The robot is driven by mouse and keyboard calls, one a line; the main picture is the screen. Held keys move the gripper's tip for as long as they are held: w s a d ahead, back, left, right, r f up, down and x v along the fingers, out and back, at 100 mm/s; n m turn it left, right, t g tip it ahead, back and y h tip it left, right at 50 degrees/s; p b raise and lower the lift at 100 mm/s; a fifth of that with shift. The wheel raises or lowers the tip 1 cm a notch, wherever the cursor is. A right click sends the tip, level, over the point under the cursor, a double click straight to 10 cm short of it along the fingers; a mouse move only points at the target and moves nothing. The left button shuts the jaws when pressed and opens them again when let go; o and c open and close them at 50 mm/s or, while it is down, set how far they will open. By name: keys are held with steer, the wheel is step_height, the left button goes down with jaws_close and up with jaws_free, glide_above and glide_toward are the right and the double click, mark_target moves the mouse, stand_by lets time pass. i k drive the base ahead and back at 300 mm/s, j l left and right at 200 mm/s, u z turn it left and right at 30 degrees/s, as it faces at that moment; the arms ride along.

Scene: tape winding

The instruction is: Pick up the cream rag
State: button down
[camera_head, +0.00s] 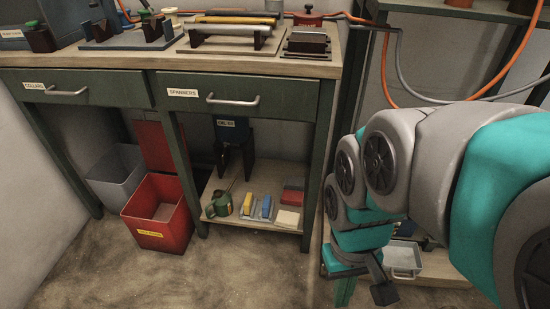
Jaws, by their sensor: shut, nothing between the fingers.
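The cream rag (288,219) looks like a small folded pad. It lies on the low shelf under the bench, at the front right, just in front of a dark red folded pad (292,196). My gripper (381,289) is at the lower right, pointing down, in front of the area right of the bench leg. It is to the right of the rag and well apart from it. It is shut and holds nothing; its fingers are small and partly hidden by my arm.
The shelf (256,224) also holds a green oil can (220,205), a yellow block (249,205) and a blue one (266,207). The bench leg (315,165) stands right of the rag. A red bin (158,222) and a grey bin (117,175) stand left. The floor in front is clear.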

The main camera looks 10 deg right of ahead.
mark_target(284, 219)
steer(key=z, duration=0.4)
steer(key=j+z, duration=0.1)
steer(key=z, duration=0.35)
steer(key=k+z, duration=0.1)
steer(key=z, duration=0.75)
steer(key=k+j, duration=0.15)
steer(key=k, duration=0.25)
steer(key=k+j, duration=0.2)
steer(key=k, duration=0.15)
steer(key=k+j, duration=0.15)
steer(key=k, duration=0.25)
